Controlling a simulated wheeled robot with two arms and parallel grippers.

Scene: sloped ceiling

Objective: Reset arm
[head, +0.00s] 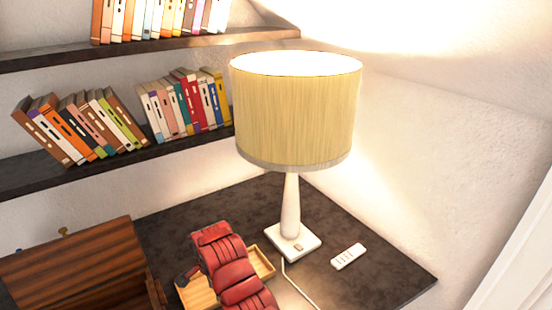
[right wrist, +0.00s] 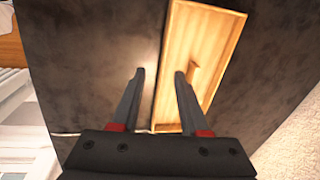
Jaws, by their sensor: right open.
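My right gripper (right wrist: 160,75) shows in the right wrist view with its two dark fingers apart and nothing between them. It is above a dark tabletop (right wrist: 95,50). A shallow wooden tray (right wrist: 228,58) with a small wooden piece inside lies beyond the right finger, which overlaps part of it. In the head view, the tray (head: 262,262) is partly hidden by red segmented links that reach up from the bottom edge. My left gripper is in neither view.
A lit lamp (head: 296,115) stands on the dark table (head: 370,262), with a white remote (head: 348,257) to its right and a cord in front. A brown wooden box (head: 75,265) is at lower left. Shelves (head: 200,137) with books run along the wall.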

